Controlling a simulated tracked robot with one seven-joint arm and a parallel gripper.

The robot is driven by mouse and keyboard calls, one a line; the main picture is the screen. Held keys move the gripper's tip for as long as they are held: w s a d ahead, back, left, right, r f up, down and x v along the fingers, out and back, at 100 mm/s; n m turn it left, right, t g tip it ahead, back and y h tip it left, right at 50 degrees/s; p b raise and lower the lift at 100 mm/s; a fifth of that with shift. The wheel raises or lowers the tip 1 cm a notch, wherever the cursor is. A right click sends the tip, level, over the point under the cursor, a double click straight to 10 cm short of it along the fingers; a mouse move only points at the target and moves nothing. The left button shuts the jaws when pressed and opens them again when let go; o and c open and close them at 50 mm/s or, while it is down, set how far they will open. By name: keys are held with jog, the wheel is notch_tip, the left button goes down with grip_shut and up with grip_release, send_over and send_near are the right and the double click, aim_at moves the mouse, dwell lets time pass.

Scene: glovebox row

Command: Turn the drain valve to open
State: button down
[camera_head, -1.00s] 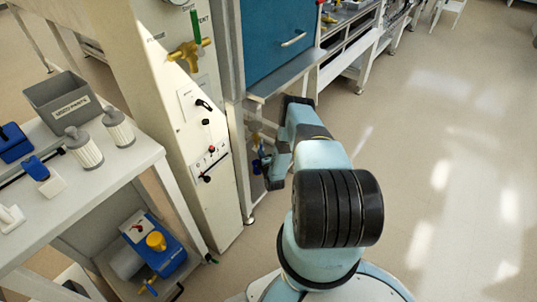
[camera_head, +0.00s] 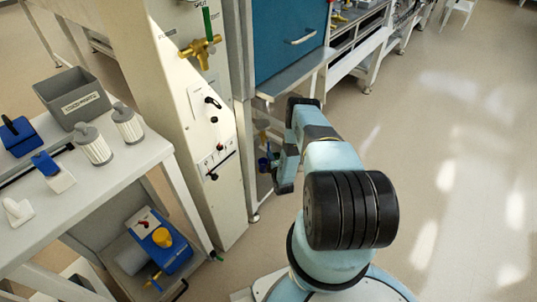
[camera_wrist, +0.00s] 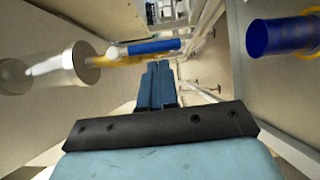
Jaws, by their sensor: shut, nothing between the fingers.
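In the wrist view, a blue lever with a pale rounded end (camera_wrist: 155,46) lies crosswise just beyond my fingertips, with yellow, brass-like fittings behind it. It looks like the drain valve's handle. My gripper (camera_wrist: 160,68) is shut and empty, its dark blue fingers together and pointing at the lever. I cannot tell whether the fingertips touch it. In the head view my gripper is low beside the white cabinet, under the blue-fronted unit, and its fingers are hard to make out. A small brass fitting (camera_head: 262,124) shows dimly there.
A blue cylinder with a yellow ring (camera_wrist: 272,37) is close on the right in the wrist view; a clear and grey cylinder (camera_wrist: 78,64) is on the left. The white cabinet (camera_head: 215,145) stands left of my arm, the blue-fronted unit (camera_head: 290,35) above. Floor at right is clear.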

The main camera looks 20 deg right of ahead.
jog(key=s, duration=1.1)
jog(key=shift+a+f, duration=0.15)
jog(key=shift+a, duration=0.3)
